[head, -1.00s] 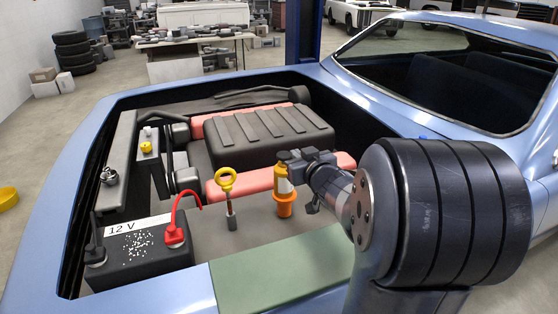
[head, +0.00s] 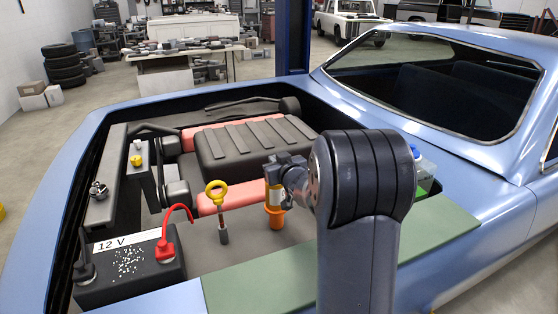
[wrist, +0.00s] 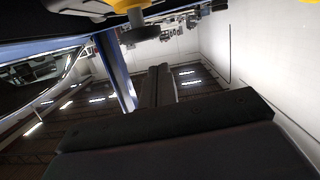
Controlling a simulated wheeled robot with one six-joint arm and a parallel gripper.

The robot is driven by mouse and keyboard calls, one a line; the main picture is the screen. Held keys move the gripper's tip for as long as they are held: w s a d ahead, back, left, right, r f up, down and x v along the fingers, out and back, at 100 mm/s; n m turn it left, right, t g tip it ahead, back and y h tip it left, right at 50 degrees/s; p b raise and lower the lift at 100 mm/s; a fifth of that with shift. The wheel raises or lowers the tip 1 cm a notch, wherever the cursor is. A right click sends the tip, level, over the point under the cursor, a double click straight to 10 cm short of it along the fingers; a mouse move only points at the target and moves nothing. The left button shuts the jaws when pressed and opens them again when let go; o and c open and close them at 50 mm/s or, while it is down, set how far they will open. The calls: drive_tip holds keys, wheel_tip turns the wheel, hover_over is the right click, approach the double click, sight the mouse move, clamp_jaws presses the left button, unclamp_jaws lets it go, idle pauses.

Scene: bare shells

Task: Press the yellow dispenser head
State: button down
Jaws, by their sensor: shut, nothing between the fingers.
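An upright orange-yellow piece (head: 274,214) with a pale band stands in the engine bay of the blue car. My gripper (head: 271,168) is at its upper end in the head view and hides its top; I cannot tell whether they touch. No other dispenser head can be made out clearly. In the wrist view, which looks upside down, my shut, empty fingers (wrist: 160,80) show dark in the middle. A yellow part (wrist: 118,5) with a grey round end is cut off at the top edge there.
A yellow ring handle (head: 215,190) stands left of the orange piece. The black 12 V battery (head: 130,275) with red and black clamps is at the front left. A green mat (head: 265,280) covers the front edge. A blue-capped bottle (head: 425,168) stands partly behind my arm.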

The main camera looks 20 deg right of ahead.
wheel_tip(320, 180, down, 2)
drive_tip(key=shift+d+f, duration=0.1)
drive_tip(key=shift+f, duration=0.05)
idle(0.3)
